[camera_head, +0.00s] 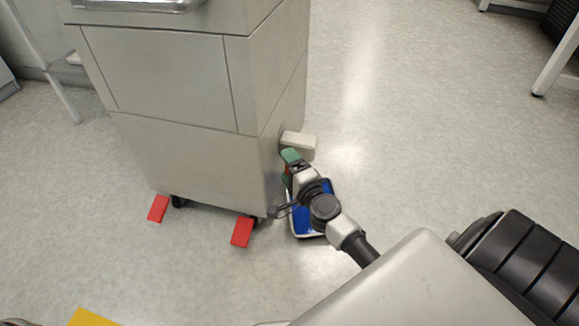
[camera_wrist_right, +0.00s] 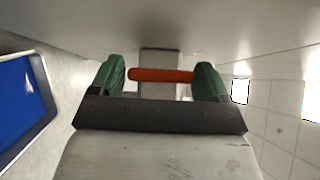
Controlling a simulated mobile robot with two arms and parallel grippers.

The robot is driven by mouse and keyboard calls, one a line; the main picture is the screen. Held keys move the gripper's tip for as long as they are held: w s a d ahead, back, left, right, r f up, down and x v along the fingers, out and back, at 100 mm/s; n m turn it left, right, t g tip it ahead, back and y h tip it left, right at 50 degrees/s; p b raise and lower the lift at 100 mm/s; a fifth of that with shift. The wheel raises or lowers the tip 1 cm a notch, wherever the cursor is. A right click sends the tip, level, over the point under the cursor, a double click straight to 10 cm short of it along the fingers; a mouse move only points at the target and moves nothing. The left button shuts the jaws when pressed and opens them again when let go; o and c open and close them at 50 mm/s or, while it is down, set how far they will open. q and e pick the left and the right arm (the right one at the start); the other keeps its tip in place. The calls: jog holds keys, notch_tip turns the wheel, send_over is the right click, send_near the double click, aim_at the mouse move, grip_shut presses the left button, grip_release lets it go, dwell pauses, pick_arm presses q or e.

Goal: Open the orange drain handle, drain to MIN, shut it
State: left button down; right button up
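The orange drain handle (camera_wrist_right: 160,75) shows in the right wrist view as a short horizontal bar under the cabinet's surface. My right gripper (camera_wrist_right: 163,84) is open, with one green finger at each end of the bar. I cannot tell whether they touch it. In the head view my right gripper (camera_head: 288,168) is low at the cabinet's right side, and only a sliver of orange shows between its fingers. My left gripper is out of view. No level gauge or MIN mark shows.
A blue tray (camera_head: 302,222) lies on the floor below my right gripper and shows at left in the wrist view (camera_wrist_right: 22,100). A pale box (camera_head: 299,143) sticks out behind. The floor to the right is clear.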

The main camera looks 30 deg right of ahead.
jog(key=shift+o, duration=1.3)
jog(key=s+b, duration=0.1)
jog(key=s, duration=1)
jog(key=shift+a+b, duration=0.3)
jog(key=shift+a, duration=0.1)
jog(key=shift+w, duration=0.1)
